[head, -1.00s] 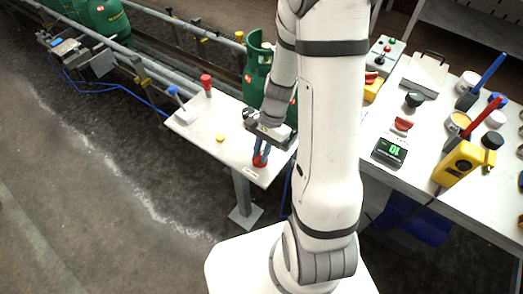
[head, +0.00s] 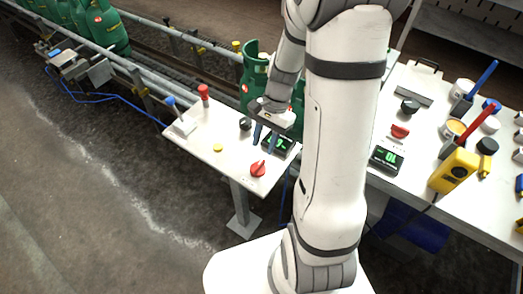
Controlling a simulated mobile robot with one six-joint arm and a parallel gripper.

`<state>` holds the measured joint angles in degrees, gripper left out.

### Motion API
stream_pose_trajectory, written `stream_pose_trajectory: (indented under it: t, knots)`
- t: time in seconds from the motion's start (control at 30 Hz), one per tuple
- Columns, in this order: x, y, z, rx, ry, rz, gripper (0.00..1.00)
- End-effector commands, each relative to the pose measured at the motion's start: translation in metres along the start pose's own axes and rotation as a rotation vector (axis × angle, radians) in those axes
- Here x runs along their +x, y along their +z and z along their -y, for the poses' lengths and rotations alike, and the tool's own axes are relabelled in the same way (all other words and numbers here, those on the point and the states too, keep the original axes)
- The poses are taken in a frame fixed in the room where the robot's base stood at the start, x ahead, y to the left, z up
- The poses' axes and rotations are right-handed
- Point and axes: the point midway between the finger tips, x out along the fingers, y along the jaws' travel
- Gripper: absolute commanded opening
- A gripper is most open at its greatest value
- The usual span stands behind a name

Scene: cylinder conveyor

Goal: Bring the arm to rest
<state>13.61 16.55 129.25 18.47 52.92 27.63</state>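My white and grey arm (head: 345,150) rises in front of the tables. It bends over to the small white table (head: 225,170) at the centre. My gripper (head: 265,140) hangs above that table's right side, with its two blue fingers apart and nothing visible between them. A red knob (head: 258,169) sits on the table below the gripper, clear of the fingers. A black device with a green display (head: 282,145) lies just behind the right finger and is partly hidden.
Green gas cylinders (head: 100,25) stand on the conveyor at upper left; another (head: 252,72) is behind my gripper. The right table (head: 410,185) holds a yellow device (head: 455,170), a display (head: 386,158) and several pots. Open floor (head: 80,200) lies at left.

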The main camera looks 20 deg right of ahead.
Motion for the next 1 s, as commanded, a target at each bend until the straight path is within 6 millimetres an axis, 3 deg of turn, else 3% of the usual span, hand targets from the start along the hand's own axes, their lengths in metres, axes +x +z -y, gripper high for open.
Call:
stream_pose_trajectory:
  t: [0.67,0.83,1.0]
  knots:
    - [-0.007,0.001,0.000,-0.003,0.000,-0.002,0.35]
    - [-0.029,0.020,-0.003,-0.140,-0.003,-0.079,0.35]
    - [-0.060,0.055,-0.015,-0.392,0.005,-0.220,0.35]
